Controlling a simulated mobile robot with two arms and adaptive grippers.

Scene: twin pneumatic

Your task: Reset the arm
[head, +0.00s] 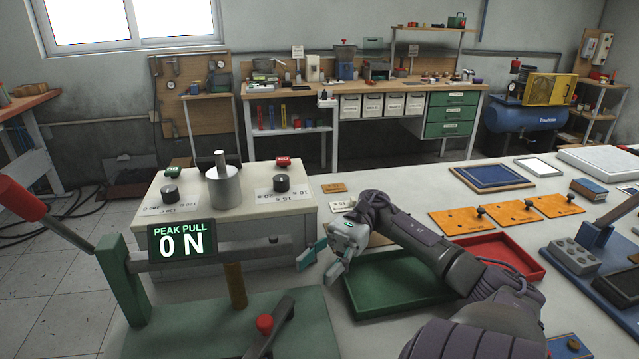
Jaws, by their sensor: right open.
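My right arm (425,248) reaches in from the bottom right over the table. Its gripper (318,268) is open, with teal-tipped fingers apart and nothing seen between them. It hangs at the left edge of the green tray (395,283), right of the white control box and just beyond the green pull tester (190,325). The tester's display (182,241) reads "PEAK PULL 0 N". A lever with a red grip (20,198) rises at its left, and a red knob (264,323) sits on its base. My left gripper is not in view.
The white box (215,210) carries a metal cylinder and black knobs. A red tray (497,253), orange plates (508,215) and a blue panel (492,178) lie to the right.

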